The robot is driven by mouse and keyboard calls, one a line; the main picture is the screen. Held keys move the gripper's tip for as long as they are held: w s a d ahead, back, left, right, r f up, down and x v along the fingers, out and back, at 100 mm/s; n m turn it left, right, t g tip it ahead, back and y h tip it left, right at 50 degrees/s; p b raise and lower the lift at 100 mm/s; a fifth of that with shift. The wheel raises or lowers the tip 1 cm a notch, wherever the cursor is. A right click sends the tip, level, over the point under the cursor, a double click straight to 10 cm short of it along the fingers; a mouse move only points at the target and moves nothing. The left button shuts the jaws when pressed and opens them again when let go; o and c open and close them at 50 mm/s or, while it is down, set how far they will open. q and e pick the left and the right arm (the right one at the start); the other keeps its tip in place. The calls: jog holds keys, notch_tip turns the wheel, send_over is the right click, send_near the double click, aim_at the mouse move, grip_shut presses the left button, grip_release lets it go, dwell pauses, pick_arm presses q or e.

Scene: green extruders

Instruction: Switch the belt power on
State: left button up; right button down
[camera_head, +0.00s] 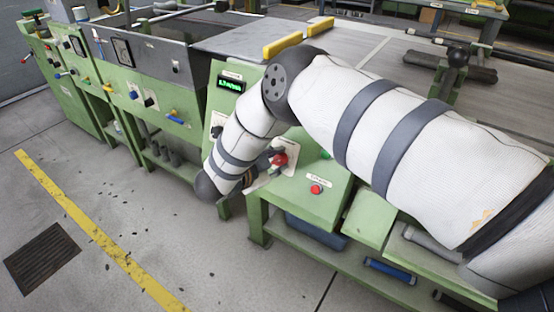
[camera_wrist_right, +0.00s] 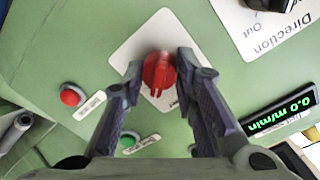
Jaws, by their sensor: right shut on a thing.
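A red rotary knob (camera_head: 279,159) sits on a white plate on the sloped green control panel. It also shows in the right wrist view (camera_wrist_right: 158,73), between the two fingertips of my right gripper (camera_wrist_right: 160,66). The right gripper (camera_head: 266,160) is shut on this knob, with one finger on each side. A small white mark shows at the knob's lower edge in the wrist view. The display (camera_wrist_right: 279,117) reads 0.0 m/min and is lit green. My right arm hides part of the panel in the head view. My left gripper is not in view.
A red button (camera_wrist_right: 70,95) and a green button (camera_wrist_right: 130,140) sit close to the knob, each with a label. A white "Direction" plate (camera_wrist_right: 270,35) with a black knob is nearby. Green machines (camera_head: 150,85) line the left back; grey floor (camera_head: 150,220) is open in front.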

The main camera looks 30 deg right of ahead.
jog(key=shift+m, duration=0.9)
jog(key=c, duration=1.3)
grip_release()
jog(key=v, duration=1.2)
jog(key=shift+r, duration=0.1)
